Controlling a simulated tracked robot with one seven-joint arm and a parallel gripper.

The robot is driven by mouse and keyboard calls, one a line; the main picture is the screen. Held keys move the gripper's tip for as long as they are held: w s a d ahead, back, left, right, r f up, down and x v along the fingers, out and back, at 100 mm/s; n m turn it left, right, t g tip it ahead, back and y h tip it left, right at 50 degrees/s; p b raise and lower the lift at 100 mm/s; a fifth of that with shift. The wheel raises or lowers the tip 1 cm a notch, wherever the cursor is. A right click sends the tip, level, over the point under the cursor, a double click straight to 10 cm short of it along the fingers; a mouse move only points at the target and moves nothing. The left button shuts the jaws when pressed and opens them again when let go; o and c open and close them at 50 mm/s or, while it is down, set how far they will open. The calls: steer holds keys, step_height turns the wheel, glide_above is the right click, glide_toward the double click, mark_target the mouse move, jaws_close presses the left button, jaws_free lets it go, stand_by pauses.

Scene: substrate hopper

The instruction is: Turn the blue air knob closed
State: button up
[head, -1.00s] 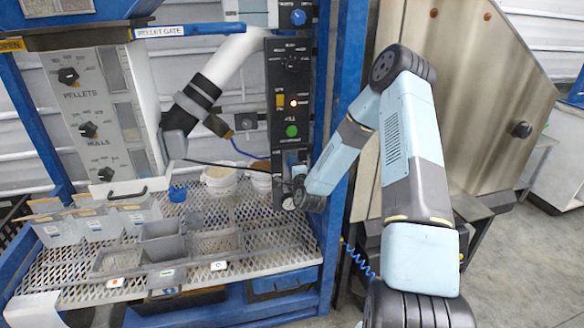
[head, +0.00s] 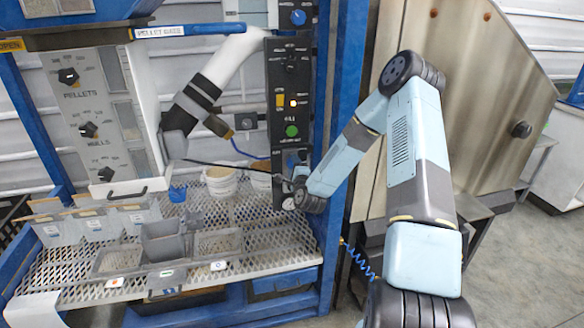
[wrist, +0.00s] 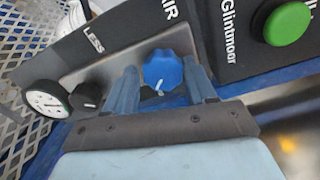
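The blue air knob (wrist: 163,70) has a ribbed rim and a white pointer line toward the bottom of the wrist view. It sits on a grey plate of the control panel. My gripper (wrist: 161,77) has its two blue fingers on either side of the knob. A thin gap shows at the left finger, and the right finger is very close to the knob's edge. In the head view my gripper (head: 292,180) is at the lower end of the dark panel (head: 283,135), and the knob there is small and partly hidden.
A pressure gauge (wrist: 47,98) and a black knob (wrist: 86,95) are left of the blue knob. A green button (wrist: 288,23) is at upper right. Another blue knob (head: 298,17) is high on the frame. A blue post (head: 340,110) stands close beside my arm.

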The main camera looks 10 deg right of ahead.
steer(key=o, duration=0.4)
steer(key=s, duration=1.3)
steer(key=shift+s, duration=0.35)
